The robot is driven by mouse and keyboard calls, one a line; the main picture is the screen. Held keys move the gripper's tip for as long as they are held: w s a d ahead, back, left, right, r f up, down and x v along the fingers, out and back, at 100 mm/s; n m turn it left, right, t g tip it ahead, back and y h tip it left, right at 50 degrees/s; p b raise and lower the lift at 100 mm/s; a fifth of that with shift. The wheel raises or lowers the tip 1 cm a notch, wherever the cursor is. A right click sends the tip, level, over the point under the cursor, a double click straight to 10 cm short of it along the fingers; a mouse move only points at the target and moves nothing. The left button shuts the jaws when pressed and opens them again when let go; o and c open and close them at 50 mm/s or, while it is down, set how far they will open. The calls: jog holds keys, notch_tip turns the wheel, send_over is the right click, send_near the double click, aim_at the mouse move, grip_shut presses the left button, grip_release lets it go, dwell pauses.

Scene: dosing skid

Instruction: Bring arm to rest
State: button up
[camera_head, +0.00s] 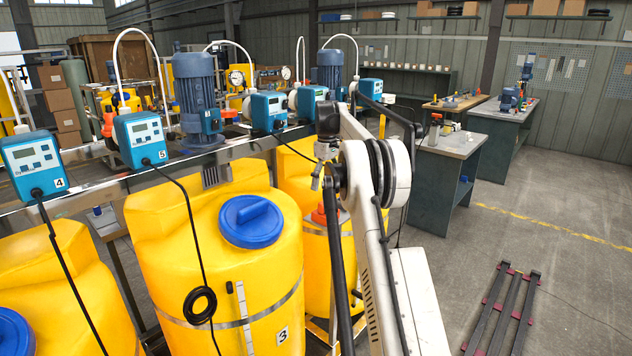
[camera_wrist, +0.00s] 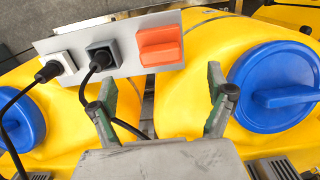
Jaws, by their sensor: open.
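My arm's white links stand at the centre right of the head view, bent at a large round joint. My gripper (camera_head: 318,172) hangs left of that joint, above the yellow tanks, and looks small there. In the wrist view my gripper (camera_wrist: 161,82) has its two green-grey fingers wide apart, with nothing held between them. Beyond the fingers are a light panel (camera_wrist: 110,34) with an orange switch (camera_wrist: 160,45) and two plugged black cables. The orange switch also shows just below my gripper in the head view (camera_head: 325,214). I cannot tell the gap between fingers and panel.
A yellow tank (camera_head: 225,265) with a blue lid (camera_head: 251,221) stands left of my arm. Blue pumps (camera_head: 140,138) and motors line the rail behind. Workbenches (camera_head: 450,145) stand at back right. A dark rack (camera_head: 505,305) lies on the floor; the floor around it is open.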

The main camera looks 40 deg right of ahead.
jog(key=s+a+r+t+b, duration=0.1)
jog(key=s+a+r, duration=0.1)
jog(key=a+r, duration=0.4)
jog(key=s+a+r+t, duration=0.1)
jog(key=a+r, duration=0.3)
jog(key=a, duration=0.5)
jog(key=s+a+r+m+t+h, duration=0.1)
jog(key=s+a+r, duration=0.1)
jog(key=s+a, duration=0.35)
jog(key=s+a+r, duration=0.1)
jog(key=s+a, duration=0.2)
jog(key=a, duration=0.5)
jog(key=s+a+f+t+b, duration=0.2)
jog(key=s+a+f, duration=0.1)
jog(key=s+a, duration=1.05)
jog(key=s+a+f+t, duration=0.1)
jog(key=s+a+f, duration=0.1)
jog(key=s+f, duration=0.4)
jog(key=s+a+f+m+t+y, duration=0.1)
jog(key=s+a+f, duration=0.2)
jog(key=s, duration=0.6)
notch_tip(320, 180, down, 3)
jog(key=shift+s+a+r+b, duration=0.15)
jog(key=shift+s+a+b, duration=0.2)
jog(key=shift+b, duration=0.1)
